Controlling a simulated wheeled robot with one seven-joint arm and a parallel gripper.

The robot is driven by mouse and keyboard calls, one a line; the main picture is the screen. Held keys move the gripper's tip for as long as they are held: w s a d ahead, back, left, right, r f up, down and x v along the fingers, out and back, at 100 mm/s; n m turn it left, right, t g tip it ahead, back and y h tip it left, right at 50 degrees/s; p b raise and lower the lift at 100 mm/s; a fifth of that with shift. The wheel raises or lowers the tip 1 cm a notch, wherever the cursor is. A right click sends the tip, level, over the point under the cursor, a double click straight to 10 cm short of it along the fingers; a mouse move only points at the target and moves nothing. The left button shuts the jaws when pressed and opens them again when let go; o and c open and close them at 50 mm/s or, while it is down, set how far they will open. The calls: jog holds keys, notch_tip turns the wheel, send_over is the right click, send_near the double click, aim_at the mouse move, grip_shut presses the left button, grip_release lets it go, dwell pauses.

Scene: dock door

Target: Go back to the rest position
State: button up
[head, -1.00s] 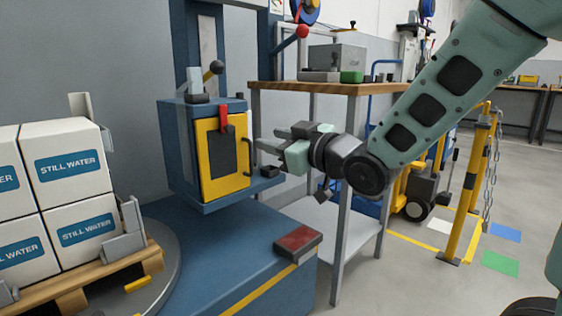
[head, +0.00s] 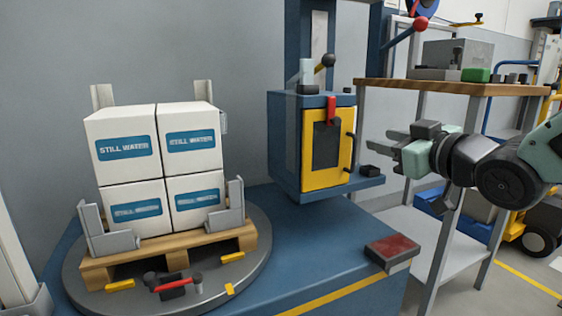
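My gripper (head: 393,150) is at the right of the head view. Its fingers point left toward the yellow door (head: 328,148) of the blue cabinet (head: 288,150). A visible gap lies between the fingers and the door handle (head: 350,150), so they appear apart. The fingers look spread, with nothing seen between them. The yellow door looks closed, with a red latch (head: 331,110) upright at its top. My arm comes in from the right edge.
White "STILL WATER" boxes (head: 128,150) stand on a wooden pallet (head: 205,255) on a round turntable (head: 255,275). A red-topped block (head: 392,250) lies on the blue base (head: 330,275). A wood-topped bench (head: 450,87) stands behind my gripper. The yellow-wheeled cart (head: 535,235) is at right.

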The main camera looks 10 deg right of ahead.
jog(key=s+a+f+g+h+p, duration=0.2)
jog(key=s+a+f+g+p, duration=0.45)
jog(key=a+g, duration=0.2)
jog(key=s+a+f+g+h+p, duration=0.1)
jog(key=s+g, duration=0.2)
jog(key=s, duration=0.3)
jog(key=s+a+f+n+g+h+p, duration=0.1)
jog(key=s+g, duration=0.1)
jog(key=s, duration=0.5)
jog(key=s+a+f+g+h+p, duration=0.1)
jog(key=s+f+g+p, duration=0.15)
jog(key=s, duration=0.35)
notch_tip(320, 180, up, 39)
jog(key=s+p, duration=0.1)
jog(key=p, duration=3.6)
jog(key=shift+f+g, duration=0.2)
jog(key=shift+g, duration=0.1)
jog(key=shift+a, duration=0.1)
